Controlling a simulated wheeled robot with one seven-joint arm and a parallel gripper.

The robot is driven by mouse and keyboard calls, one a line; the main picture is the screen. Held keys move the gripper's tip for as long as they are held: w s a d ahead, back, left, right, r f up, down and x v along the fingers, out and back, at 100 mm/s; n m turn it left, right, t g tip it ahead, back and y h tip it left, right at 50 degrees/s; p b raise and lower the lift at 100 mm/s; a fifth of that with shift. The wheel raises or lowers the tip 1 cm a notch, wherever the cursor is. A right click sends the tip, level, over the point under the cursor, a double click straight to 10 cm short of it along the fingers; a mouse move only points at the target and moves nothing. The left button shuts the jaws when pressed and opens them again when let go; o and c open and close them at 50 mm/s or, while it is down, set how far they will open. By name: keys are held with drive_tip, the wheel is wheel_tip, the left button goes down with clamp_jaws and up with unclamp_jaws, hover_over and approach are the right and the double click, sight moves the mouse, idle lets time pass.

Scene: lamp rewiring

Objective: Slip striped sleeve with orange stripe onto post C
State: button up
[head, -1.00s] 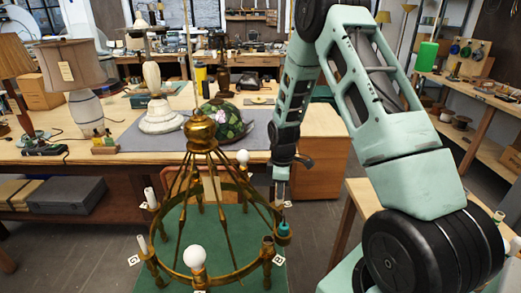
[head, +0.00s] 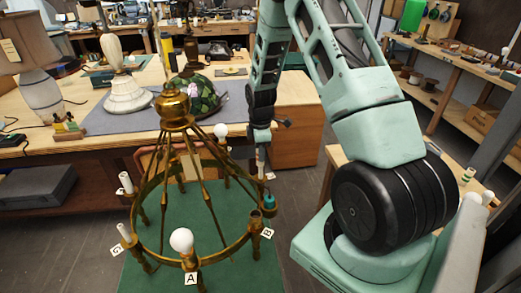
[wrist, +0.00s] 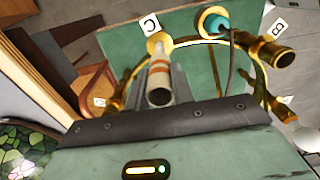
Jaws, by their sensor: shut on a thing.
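The white sleeve with orange stripes (wrist: 159,72) is upright between the fingers of my gripper (wrist: 160,88), which is shut on it. The sleeve's lower end lines up with the brass cup of post C (wrist: 158,42), beside the card marked C (wrist: 151,23). I cannot tell whether the sleeve is around the post or just above it. In the head view my gripper (head: 261,168) is at the back right of the brass chandelier ring (head: 150,248), and the sleeve is hard to make out there.
A teal fitting (wrist: 215,22) with a dark cable is close beside post C. The empty brass cup (wrist: 276,52) at card B (wrist: 279,27) is farther right. A white bulb (head: 181,240) stands at card A (head: 191,278). A stained-glass shade (head: 194,95) is on the bench behind.

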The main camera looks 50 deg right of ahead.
drive_tip(key=shift+f+b, duration=1.95)
drive_tip(key=shift+f, duration=1.2)
drive_tip(key=shift+f, duration=0.1)
drive_tip(key=o, duration=1)
wheel_tip(320, 180, up, 17)
drive_tip(key=b, duration=0.3)
drive_tip(key=shift+r+b, duration=0.2)
drive_tip(key=shift+b, duration=0.1)
